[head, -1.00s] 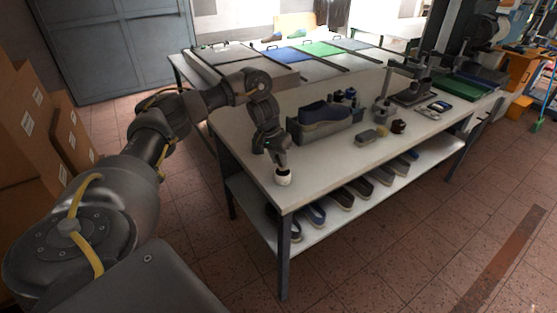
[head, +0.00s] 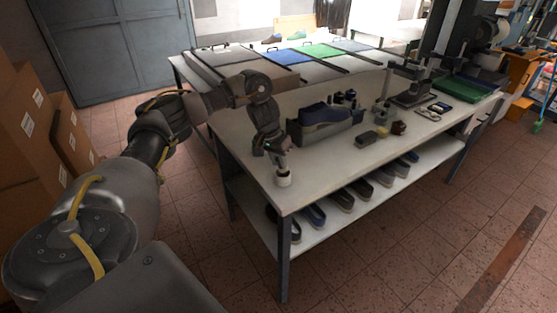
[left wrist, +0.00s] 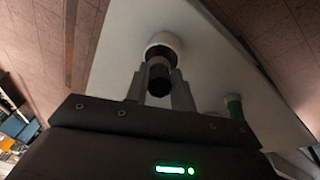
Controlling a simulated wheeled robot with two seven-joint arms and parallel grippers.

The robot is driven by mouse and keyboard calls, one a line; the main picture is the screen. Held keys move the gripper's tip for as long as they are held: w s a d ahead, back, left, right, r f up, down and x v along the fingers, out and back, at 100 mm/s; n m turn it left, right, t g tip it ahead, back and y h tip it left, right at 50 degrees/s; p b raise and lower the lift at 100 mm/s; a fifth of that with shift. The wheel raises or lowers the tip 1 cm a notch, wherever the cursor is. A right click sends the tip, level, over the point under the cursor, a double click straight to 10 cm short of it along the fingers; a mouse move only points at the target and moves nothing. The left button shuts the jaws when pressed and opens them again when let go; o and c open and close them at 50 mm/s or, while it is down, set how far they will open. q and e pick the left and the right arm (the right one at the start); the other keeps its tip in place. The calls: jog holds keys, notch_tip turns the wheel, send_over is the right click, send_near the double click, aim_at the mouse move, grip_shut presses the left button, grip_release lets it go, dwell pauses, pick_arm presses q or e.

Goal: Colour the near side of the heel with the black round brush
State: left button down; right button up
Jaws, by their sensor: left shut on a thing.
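My left gripper (head: 281,158) is at the near left corner of the workbench, just above a small white cup (head: 283,180). In the left wrist view, its fingers (left wrist: 160,92) are shut on a dark round handle (left wrist: 159,74), likely the black round brush. Its far end reaches into or over the white cup, which also shows in that view (left wrist: 165,42); the bristles are hidden. A dark blue shoe (head: 325,113) sits in a grey stand on the bench, to the right of the gripper. My right gripper is not in view.
The workbench (head: 325,167) has clear room between the cup and the stand. A green-topped item (left wrist: 234,106) shows beside the gripper. Several shoes line the lower shelf (head: 300,228).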

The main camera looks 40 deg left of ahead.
pick_arm(q)
jog(key=shift+f, duration=0.4)
jog(key=shift+s+f+p, duration=0.1)
jog(key=shift+f+p, duration=0.05)
jog(key=shift+p, duration=0.3)
dwell(2.4)
jog(key=shift+p+v, duration=0.9)
jog(key=shift+p, duration=0.25)
jog(key=r+p, duration=0.3)
jog(key=p, duration=0.1)
jog(key=r+p, duration=0.2)
jog(key=shift+w+d+r, duration=0.1)
jog(key=shift+w+r, duration=0.2)
jog(key=shift+f, duration=0.1)
